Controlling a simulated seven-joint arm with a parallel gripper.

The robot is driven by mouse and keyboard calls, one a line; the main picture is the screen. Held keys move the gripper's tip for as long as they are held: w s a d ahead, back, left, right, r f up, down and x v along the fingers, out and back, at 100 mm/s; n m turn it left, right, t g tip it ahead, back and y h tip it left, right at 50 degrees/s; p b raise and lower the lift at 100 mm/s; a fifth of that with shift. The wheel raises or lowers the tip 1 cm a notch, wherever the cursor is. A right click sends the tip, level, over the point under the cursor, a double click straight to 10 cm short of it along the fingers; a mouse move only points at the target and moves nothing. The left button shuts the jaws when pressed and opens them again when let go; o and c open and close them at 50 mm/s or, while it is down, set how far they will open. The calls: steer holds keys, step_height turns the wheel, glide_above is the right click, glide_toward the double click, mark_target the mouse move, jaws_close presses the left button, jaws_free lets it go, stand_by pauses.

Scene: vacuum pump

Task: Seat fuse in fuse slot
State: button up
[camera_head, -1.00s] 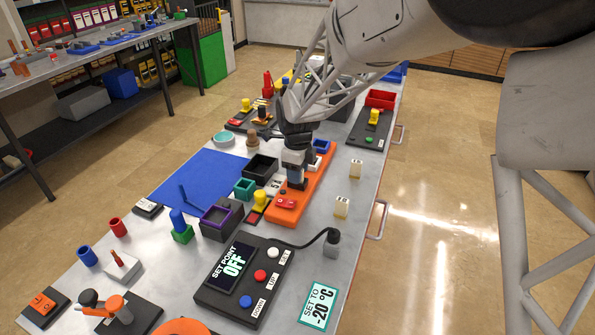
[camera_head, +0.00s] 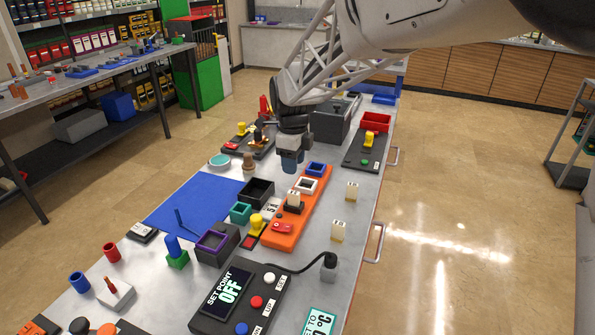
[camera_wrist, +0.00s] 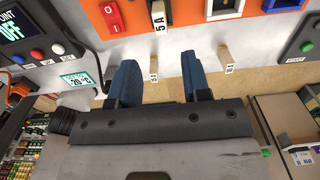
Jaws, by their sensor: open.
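The orange board (camera_head: 284,242) lies on the bench. A cream fuse (camera_head: 293,196) stands upright in the black fuse slot (camera_head: 292,209) on it. I cannot tell whether it is fully down. In the wrist view this fuse (camera_wrist: 158,10) is at the top, by the 5A label. My gripper (camera_head: 291,167) is above the board, apart from the fuse. In the wrist view its blue fingers (camera_wrist: 162,78) are spread with nothing held between them. Two more cream fuses stand on the bench right of the board, a far one (camera_head: 352,191) and a near one (camera_head: 338,232).
A red rocker switch (camera_head: 282,228) is in front of the slot. White (camera_head: 306,186) and blue (camera_head: 316,168) square frames are behind it. A set-point controller (camera_head: 232,297) with a cable stands nearer. A black box (camera_head: 257,191) is at left. The bench's right strip is mostly clear.

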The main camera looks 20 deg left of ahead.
steer(key=shift+r, duration=0.55)
stand_by(0.4)
steer(key=s+d+r+n, duration=0.2)
steer(key=s+d+n, duration=0.1)
steer(key=d, duration=0.6)
steer(key=s+d+r+n+t, duration=0.1)
steer(key=s+d+r+n, duration=0.15)
steer(key=d, duration=0.55)
steer(key=s+d+r+n, duration=0.2)
steer(key=s+d, duration=0.1)
steer(key=d, duration=0.6)
steer(key=s+d+f+n+t, duration=0.1)
steer(key=s+d+f+n, duration=0.2)
steer(key=s+d+n, duration=0.7)
steer(key=s+d, duration=0.9)
steer(key=s, duration=0.2)
steer(key=shift+s+d+f+t, duration=0.2)
steer(key=shift+s+t, duration=0.05)
steer(key=shift+t, duration=0.05)
